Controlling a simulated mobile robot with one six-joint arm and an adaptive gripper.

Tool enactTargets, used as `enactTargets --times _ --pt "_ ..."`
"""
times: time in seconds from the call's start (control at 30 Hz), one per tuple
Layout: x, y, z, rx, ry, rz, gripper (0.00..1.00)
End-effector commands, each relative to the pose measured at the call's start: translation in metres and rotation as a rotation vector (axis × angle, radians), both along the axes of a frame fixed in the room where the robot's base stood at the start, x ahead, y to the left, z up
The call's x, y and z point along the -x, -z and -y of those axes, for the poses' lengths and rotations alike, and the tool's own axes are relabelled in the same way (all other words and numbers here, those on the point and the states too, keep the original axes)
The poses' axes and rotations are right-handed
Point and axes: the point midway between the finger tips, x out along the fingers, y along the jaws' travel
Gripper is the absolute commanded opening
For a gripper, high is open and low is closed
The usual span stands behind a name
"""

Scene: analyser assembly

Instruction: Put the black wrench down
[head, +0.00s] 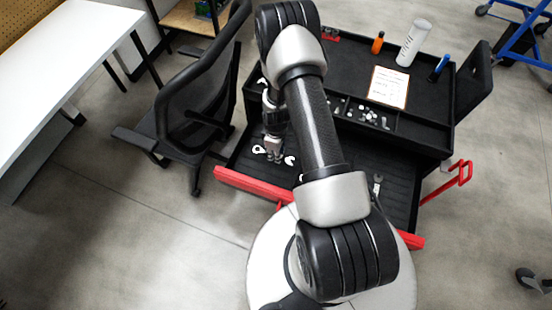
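My gripper (274,153) points down at the left part of an open black drawer (345,185) with a red front edge. It is small and partly shaded, so I cannot tell whether its fingers are open or shut on something. No black wrench can be made out; my arm hides the middle of the drawer, and black on black is hard to see. Pale wrench ends show beside the gripper, one on its left (258,149) and one on its right (289,160). Another silver wrench (377,184) lies in the drawer's right part.
The black cart top (350,65) holds an orange bottle (378,43), a white cylinder (413,43), a blue item (440,66) and a paper sheet (388,87). Small parts (368,115) sit in compartments. A black chair (190,105) stands close to the cart's left. A red handle (462,173) juts out right.

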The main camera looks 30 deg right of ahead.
Motion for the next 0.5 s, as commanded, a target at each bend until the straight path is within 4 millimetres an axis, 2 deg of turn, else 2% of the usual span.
enactTargets --times 0.23,0.5 --pt "0.001 0.037 -0.001 -0.001 0.0 -0.003 0.0" --pt "0.001 0.039 0.0 0.0 0.0 -0.001 0.0"
